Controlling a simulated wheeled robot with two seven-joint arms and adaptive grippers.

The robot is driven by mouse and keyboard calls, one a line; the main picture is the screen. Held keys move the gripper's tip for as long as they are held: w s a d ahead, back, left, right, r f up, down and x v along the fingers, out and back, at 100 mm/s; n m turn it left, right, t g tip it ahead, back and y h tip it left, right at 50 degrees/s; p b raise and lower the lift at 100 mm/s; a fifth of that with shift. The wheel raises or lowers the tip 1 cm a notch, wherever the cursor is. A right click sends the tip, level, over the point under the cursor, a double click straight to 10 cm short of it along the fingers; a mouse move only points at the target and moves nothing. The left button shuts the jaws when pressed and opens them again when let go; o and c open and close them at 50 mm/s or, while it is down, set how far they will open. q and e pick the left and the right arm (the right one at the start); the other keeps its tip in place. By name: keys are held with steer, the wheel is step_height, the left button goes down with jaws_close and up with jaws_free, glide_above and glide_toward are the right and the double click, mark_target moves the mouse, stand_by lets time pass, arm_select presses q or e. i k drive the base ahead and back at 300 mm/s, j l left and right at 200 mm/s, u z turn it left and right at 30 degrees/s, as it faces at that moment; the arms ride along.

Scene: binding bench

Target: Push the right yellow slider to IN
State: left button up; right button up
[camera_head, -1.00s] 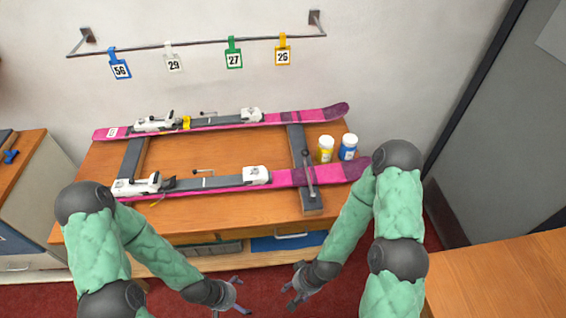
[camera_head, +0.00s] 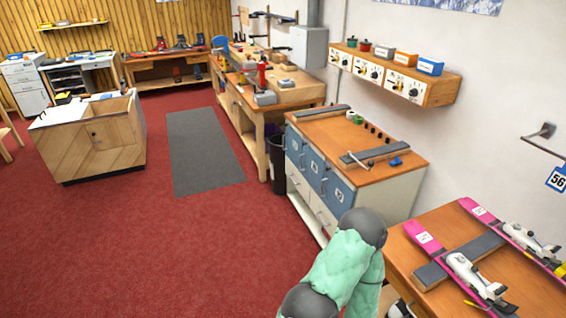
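Two pink skis with white bindings lie on the wooden bench at the lower right: the near ski (camera_head: 438,252) and the far ski (camera_head: 484,213). A small yellow part (camera_head: 562,271) shows at the far ski's binding, at the right edge. Another thin yellow part (camera_head: 474,304) shows beside the near ski's binding. I cannot tell whether either is a slider, or read any IN mark. The skis' right portions are out of view.
A white cabinet with blue doors (camera_head: 320,177) stands left of the ski bench. A wall shelf (camera_head: 440,92) above has dial panels and small boxes. A grey mat (camera_head: 203,150) lies on open red carpet. A wooden counter (camera_head: 92,140) stands at left.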

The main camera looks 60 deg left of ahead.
mark_target(398, 86)
steer(key=k+j+u, duration=0.25)
steer(key=j, duration=0.95)
steer(key=k+j+u, duration=0.2)
steer(key=j, duration=1)
steer(key=j+u, duration=0.25)
steer(key=j, duration=1)
